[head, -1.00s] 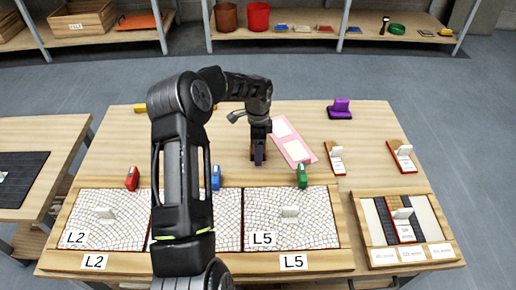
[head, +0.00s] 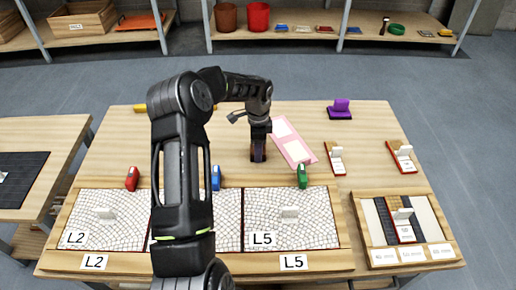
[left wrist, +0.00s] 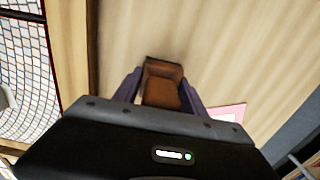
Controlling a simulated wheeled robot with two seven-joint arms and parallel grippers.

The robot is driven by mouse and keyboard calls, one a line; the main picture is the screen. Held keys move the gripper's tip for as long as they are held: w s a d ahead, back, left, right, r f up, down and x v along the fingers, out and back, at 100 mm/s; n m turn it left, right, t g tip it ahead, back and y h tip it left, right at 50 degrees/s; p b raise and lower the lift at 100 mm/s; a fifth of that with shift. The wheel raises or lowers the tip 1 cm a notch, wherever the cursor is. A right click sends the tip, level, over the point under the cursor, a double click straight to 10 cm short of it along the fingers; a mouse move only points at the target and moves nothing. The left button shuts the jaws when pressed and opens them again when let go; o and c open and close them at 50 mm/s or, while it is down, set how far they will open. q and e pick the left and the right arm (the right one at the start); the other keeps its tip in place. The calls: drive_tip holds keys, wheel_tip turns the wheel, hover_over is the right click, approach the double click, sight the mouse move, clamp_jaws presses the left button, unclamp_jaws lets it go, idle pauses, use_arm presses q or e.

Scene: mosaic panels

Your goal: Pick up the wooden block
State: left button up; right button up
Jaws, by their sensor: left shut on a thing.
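The wooden block (left wrist: 162,85) is brown and shows in the left wrist view between the two purple fingers of my left gripper (left wrist: 158,88). My left gripper is shut on it, one finger on each side. In the head view my left gripper (head: 258,154) points down over the bare wood behind the L5 panel, low near the table top. The block is mostly hidden by the gripper there. I cannot tell whether the block touches the table. My right gripper is not in view.
Mosaic panels, one labelled L5 (head: 320,225), lie along the table's front. Red (head: 131,178), blue (head: 216,178) and green (head: 302,175) items stand behind them. A pink sheet (head: 305,157) lies right of my gripper. A sample tray (head: 360,232) sits front right.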

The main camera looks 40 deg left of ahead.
use_arm(q)
drive_tip(key=shift+c, duration=0.8)
drive_tip(key=shift+r, duration=0.1)
wheel_tip(320, 180, up, 10)
drive_tip(key=shift+f+p, duration=0.1)
drive_tip(key=shift+p, duration=0.75)
drive_tip(key=d+r+n, duration=0.3)
drive_tip(key=d+r, duration=0.1)
drive_tip(key=d, duration=0.4)
drive_tip(key=d+r+n, duration=0.3)
drive_tip(key=d+r, duration=0.1)
drive_tip(key=d, duration=0.5)
drive_tip(key=w+d+r+n, duration=0.1)
drive_tip(key=d+r+n, duration=0.3)
drive_tip(key=d, duration=0.4)
drive_tip(key=shift+w+d+r, duration=0.1)
drive_tip(key=shift+d+r, duration=0.05)
drive_tip(key=shift+r, duration=0.45)
drive_tip(key=shift+d, duration=0.1)
